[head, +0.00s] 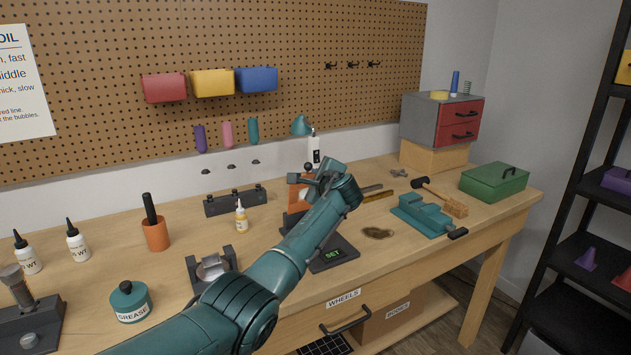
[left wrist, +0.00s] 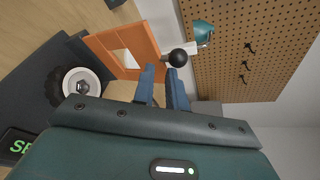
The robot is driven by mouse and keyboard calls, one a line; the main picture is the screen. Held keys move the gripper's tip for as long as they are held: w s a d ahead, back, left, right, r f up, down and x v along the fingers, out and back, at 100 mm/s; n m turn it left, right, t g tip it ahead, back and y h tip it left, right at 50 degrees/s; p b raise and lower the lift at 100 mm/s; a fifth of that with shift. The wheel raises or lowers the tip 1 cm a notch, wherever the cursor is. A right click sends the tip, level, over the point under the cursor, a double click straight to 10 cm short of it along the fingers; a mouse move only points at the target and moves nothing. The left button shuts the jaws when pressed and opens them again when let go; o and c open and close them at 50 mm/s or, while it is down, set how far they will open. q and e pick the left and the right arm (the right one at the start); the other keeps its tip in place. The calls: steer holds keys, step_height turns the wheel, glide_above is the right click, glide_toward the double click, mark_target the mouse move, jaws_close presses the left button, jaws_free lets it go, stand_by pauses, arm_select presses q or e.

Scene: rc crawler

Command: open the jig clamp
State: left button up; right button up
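The orange jig clamp (head: 295,193) stands on the dark jig base (head: 346,248), largely hidden behind my left arm in the head view. In the left wrist view its orange frame (left wrist: 122,48) and a lever with a black ball knob (left wrist: 178,58) show. A wheel with a white hub (left wrist: 81,84) sits on the base. A green SET display (head: 333,254) is lit on the base. My left gripper (head: 311,174) is open and empty by the clamp. The knob lies just beyond its fingertips (left wrist: 162,72); contact cannot be told. My right gripper is not in view.
A teal vise-like block (head: 424,214), a mallet (head: 450,203) and a green box (head: 494,181) lie right of the jig. A small bottle (head: 241,217), an orange cup (head: 156,234) and a grease pot (head: 130,302) stand left. A pegboard (head: 300,50) rises behind the bench.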

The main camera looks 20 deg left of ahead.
arm_select(q)
steer(key=o, duration=0.7)
steer(key=shift+s+a+r, duration=0.15)
steer(key=shift+a, duration=0.1)
steer(key=shift+c, duration=0.2)
steer(key=shift+s+d+r, duration=0.1)
steer(key=shift+d, duration=0.25)
steer(key=v, duration=1.3)
steer(key=shift+a, duration=0.15)
steer(key=shift+s, duration=0.1)
